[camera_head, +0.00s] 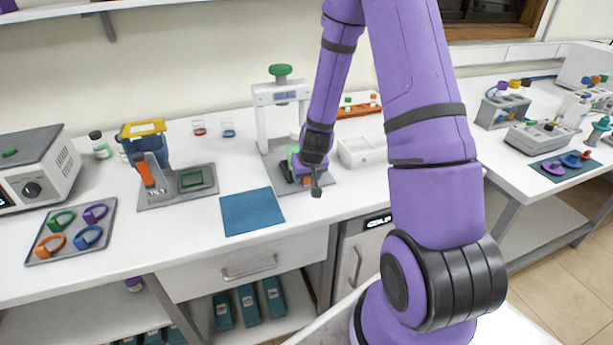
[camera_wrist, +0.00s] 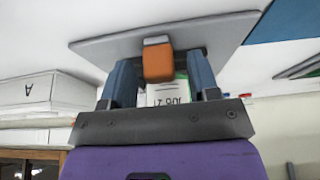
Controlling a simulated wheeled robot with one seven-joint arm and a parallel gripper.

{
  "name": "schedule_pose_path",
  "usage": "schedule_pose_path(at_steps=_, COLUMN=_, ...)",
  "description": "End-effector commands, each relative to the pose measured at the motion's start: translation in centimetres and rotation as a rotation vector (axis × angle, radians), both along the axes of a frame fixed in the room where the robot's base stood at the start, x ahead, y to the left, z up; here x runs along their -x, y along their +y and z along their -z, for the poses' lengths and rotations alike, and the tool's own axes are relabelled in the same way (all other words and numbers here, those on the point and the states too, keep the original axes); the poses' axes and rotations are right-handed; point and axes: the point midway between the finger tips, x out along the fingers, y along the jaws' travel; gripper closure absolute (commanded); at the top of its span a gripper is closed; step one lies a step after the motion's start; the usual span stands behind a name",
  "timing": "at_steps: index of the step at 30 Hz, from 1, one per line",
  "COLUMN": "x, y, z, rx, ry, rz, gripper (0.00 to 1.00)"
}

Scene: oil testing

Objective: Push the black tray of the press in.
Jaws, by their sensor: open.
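The press (camera_head: 262,108) stands on a grey base plate at the back of the bench, with a white frame, a small display and a green knob on top. My gripper (camera_head: 314,184) is low at the press's front right and hides much of its lower part. In the wrist view, my two blue-grey fingers are apart, with an orange block (camera_wrist: 157,60) between them, over the grey base plate (camera_wrist: 105,47). A white label with black print shows behind the block. I cannot tell whether the fingers touch the block. The black tray is mostly hidden; only dark edges show beside the block.
A blue mat (camera_head: 252,211) lies left of the press. A white box (camera_head: 362,151) and an orange rack (camera_head: 358,107) stand to its right. Left are a tilt-type stand (camera_head: 178,183) and a ring tray (camera_head: 70,246). My arm crosses the right of the bench.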

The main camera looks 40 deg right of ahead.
Motion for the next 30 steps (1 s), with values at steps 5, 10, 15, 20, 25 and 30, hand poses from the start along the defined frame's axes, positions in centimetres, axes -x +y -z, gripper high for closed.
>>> schedule_pose_path(at_steps=5, x=-0.2, y=0.0, z=0.4, rx=0.000, ry=0.000, rz=0.000, gripper=0.45)
schedule_pose_path(at_steps=10, x=-0.2, y=0.0, z=0.4, rx=0.000, ry=0.000, rz=0.000, gripper=0.45)
schedule_pose_path(at_steps=15, x=-0.2, y=0.0, z=0.4, rx=0.000, ry=0.000, rz=0.000, gripper=0.72)
schedule_pose_path(at_steps=20, x=-0.1, y=-0.1, z=0.4, rx=0.000, ry=0.000, rz=0.000, gripper=1.00)
schedule_pose_path(at_steps=25, x=-0.3, y=-0.1, z=0.4, rx=0.000, ry=0.000, rz=0.000, gripper=1.00)
schedule_pose_path(at_steps=30, x=-1.1, y=-0.3, z=0.4, rx=0.001, ry=-0.001, rz=-0.001, gripper=1.00)
